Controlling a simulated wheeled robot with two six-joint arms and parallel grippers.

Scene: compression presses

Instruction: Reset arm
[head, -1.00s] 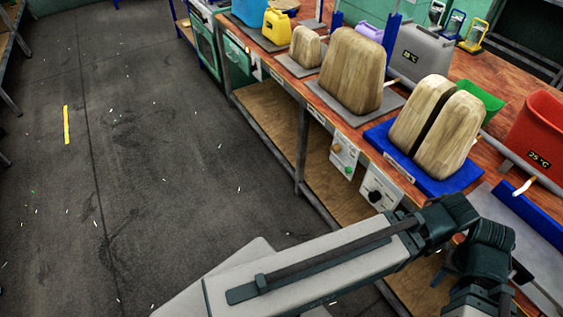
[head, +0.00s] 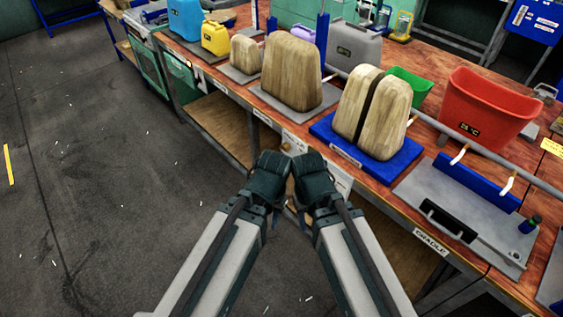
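My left arm (head: 215,255) comes up from the bottom, left of centre, and my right arm (head: 360,265) from the bottom, right of centre. Their dark end joints meet or nearly meet in the middle, in front of the bench edge. The parts beyond these joints are hidden, so I see neither gripper's fingers. I see nothing held.
The wooden bench (head: 425,205) runs diagonally behind my arms. It carries tan blocks on a blue tray (head: 405,158), a red bin (head: 490,105), a grey can (head: 352,50) and a metal plate labelled CRADLE (head: 415,190). Dark floor (head: 100,200) lies open at left.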

